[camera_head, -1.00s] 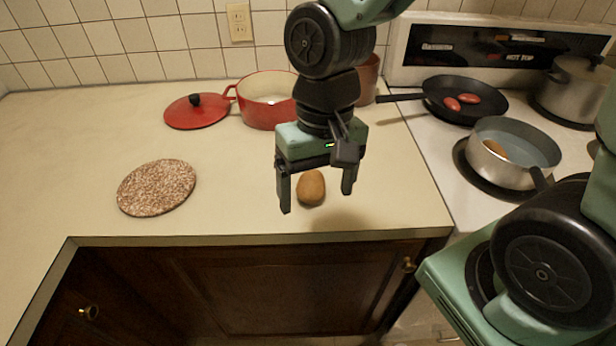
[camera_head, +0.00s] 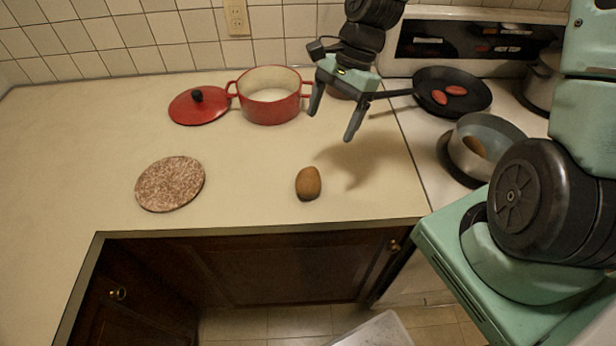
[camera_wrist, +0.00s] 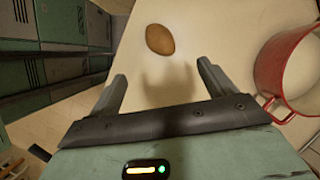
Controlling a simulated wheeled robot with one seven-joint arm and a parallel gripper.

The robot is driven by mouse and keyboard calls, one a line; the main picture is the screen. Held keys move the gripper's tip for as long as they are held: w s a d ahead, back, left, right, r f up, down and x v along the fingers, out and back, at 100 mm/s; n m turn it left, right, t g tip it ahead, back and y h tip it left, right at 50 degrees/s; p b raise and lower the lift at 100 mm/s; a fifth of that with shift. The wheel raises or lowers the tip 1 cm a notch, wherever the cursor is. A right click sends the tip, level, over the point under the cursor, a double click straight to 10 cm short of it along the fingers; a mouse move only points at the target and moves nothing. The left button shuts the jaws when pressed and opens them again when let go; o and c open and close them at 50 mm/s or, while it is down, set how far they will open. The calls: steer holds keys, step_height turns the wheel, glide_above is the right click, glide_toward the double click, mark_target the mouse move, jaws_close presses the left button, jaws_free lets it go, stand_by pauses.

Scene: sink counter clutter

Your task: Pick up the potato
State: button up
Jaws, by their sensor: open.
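The brown potato (camera_head: 308,183) lies alone on the beige counter near its front edge. It also shows in the wrist view (camera_wrist: 160,39), beyond my fingertips and roughly between their lines. My gripper (camera_head: 332,124) is open and empty. It hangs above the counter, behind and to the right of the potato in the head view, clear of it. In the wrist view both fingers of my gripper (camera_wrist: 162,84) are spread apart with bare counter between them.
A red pot (camera_head: 270,108) and its red lid (camera_head: 199,105) stand at the back. A speckled round mat (camera_head: 170,184) lies at left. A black pan (camera_head: 452,76) and a grey saucepan (camera_head: 508,132) are on the stove at right. Counter around the potato is clear.

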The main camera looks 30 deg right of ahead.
steer(key=p, duration=0.1)
glide_above(312, 176)
steer(key=d, duration=0.2)
steer(key=f, duration=0.9)
steer(key=shift+w+a, duration=0.25)
steer(key=shift+w, duration=0.05)
steer(key=shift+d+p+x, duration=0.1)
steer(key=shift+p+x, duration=0.5)
steer(key=shift+x, duration=0.9)
steer(key=shift+d+p+x, duration=0.15)
steer(key=shift+p+x, duration=0.4)
steer(key=shift+x, duration=1)
steer(key=shift+f, duration=0.1)
steer(key=c, duration=1.2)
